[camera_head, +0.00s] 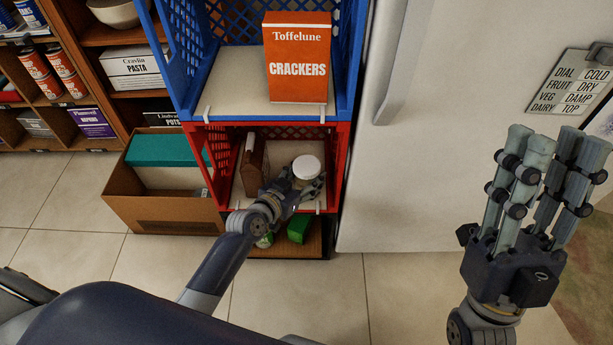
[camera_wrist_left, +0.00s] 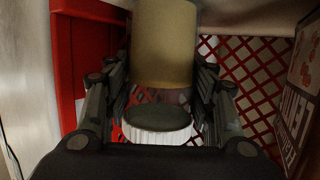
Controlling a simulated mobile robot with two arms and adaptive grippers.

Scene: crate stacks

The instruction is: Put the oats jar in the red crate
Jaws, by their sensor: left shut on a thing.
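The red crate (camera_head: 341,160) stands open to the front beneath a blue crate; its red wall and lattice also show in the left wrist view (camera_wrist_left: 66,70). The oats jar (camera_head: 307,168) shows its white lid in the head view, at the crate's front opening; its tan body shows upright in the left wrist view (camera_wrist_left: 165,45). My left gripper (camera_head: 304,187) is shut on the jar, fingers on both sides of it. Whether the jar touches the crate floor cannot be told. My right gripper (camera_head: 557,140) is open and empty, far right of the crates.
A brown box (camera_head: 252,167) stands in the red crate, left of the jar. The blue crate (camera_head: 352,60) above holds an orange crackers box (camera_head: 298,60). A cardboard box (camera_head: 165,208) sits left; a fridge (camera_head: 440,170) stands right.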

